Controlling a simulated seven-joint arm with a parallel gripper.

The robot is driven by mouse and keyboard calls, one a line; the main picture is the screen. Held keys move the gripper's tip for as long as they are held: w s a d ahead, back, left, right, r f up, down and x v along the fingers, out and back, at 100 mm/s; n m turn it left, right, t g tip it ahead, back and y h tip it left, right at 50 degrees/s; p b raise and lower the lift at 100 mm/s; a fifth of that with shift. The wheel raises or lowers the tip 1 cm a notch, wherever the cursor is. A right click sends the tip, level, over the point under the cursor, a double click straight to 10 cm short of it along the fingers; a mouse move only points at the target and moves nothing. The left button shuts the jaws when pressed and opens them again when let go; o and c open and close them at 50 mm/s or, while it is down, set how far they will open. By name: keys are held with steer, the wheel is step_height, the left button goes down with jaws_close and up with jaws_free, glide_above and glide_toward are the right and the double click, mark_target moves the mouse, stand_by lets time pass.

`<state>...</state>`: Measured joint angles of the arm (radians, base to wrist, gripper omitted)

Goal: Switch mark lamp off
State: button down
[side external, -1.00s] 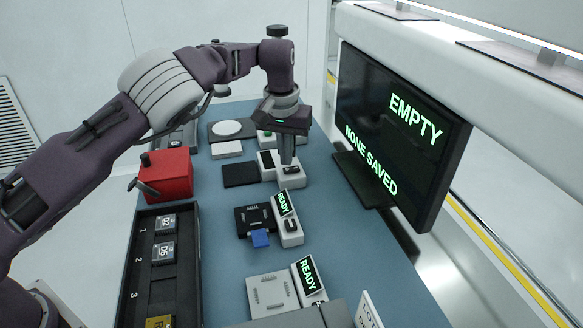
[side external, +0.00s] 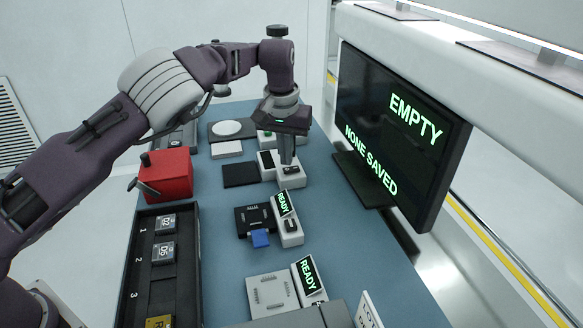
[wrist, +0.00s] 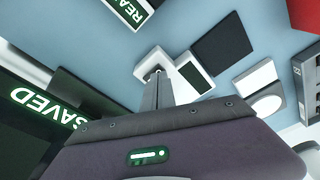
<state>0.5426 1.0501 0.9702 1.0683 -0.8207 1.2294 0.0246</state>
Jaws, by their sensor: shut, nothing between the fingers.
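A white switch box (side external: 290,181) with a dark rocker (side external: 291,171) on top stands on the blue bench. Beside it is a small dark screen (side external: 267,160) with no lit text. In the wrist view the white box (wrist: 150,62) and the dark screen (wrist: 190,72) show past the fingers. My gripper (side external: 288,163) is shut and empty, pointing down with its tips at the rocker. I cannot tell whether they touch it. The fingers (wrist: 157,75) hide part of the box in the wrist view. No lamp can be made out with certainty.
A black pad (side external: 240,174) lies left of the switch box. Nearer stand two units with lit READY screens (side external: 284,204) (side external: 309,275). A monitor (side external: 390,130) reading EMPTY, NONE SAVED stands right. A red box (side external: 166,175) and a black rack (side external: 185,270) are left.

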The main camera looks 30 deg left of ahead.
mark_target(286, 170)
steer(key=shift+f, duration=0.8)
stand_by(0.8)
step_height(286, 170, up, 7)
steer(key=shift+f, duration=0.15)
steer(key=shift+r, duration=0.2)
stand_by(0.3)
